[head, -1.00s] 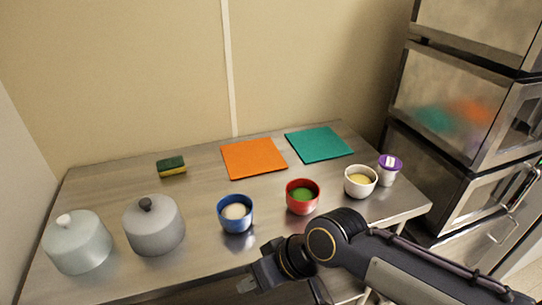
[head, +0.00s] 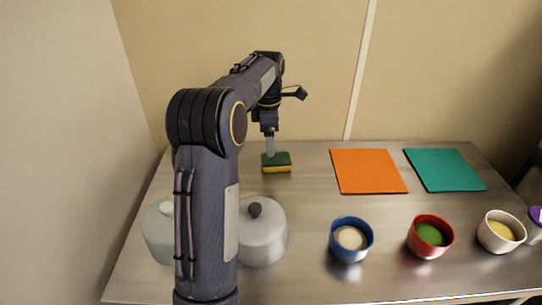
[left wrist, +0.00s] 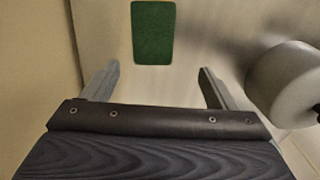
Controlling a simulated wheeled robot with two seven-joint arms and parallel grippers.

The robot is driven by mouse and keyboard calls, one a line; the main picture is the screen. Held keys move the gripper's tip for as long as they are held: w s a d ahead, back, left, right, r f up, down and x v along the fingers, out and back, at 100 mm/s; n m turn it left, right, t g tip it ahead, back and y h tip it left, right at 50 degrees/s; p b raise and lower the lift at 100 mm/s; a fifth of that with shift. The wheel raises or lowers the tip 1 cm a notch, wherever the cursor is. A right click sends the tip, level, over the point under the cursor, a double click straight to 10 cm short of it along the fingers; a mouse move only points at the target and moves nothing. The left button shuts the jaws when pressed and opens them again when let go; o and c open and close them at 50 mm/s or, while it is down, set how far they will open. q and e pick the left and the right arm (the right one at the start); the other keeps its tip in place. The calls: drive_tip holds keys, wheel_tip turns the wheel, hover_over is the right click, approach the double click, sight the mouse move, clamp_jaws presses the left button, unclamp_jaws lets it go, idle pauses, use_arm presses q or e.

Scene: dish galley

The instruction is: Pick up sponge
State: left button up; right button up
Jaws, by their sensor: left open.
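The sponge (head: 276,163), green on top and yellow below, lies on the steel table near the back wall. In the left wrist view its green top (left wrist: 153,33) shows just beyond the fingertips, in line with the gap between them. My left gripper (head: 269,152) points down over the table at the sponge's near-left side in the head picture. In the left wrist view its two fingers (left wrist: 158,82) are apart with nothing between them. My right gripper is not in view.
A grey lidded dome (head: 262,235) and a pale blue one (head: 158,235), partly hidden by my arm, stand at front left. Blue (head: 351,256), red (head: 430,250) and white (head: 487,238) bowls line the front. Orange (head: 369,171) and teal (head: 445,170) mats lie right of the sponge.

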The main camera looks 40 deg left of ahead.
sight(276, 162)
use_arm(q)
drive_tip(key=shift+w+a+f+n, duration=0.1)
drive_tip(key=shift+w+f+n, duration=0.3)
drive_tip(key=shift+w+f, duration=0.3)
drive_tip(key=f, duration=0.6)
drive_tip(key=shift+s+a+f, duration=0.15)
drive_tip(key=shift+s+f, duration=0.05)
drive_tip(key=shift+f, duration=0.1)
drive_tip(key=c, duration=1.1)
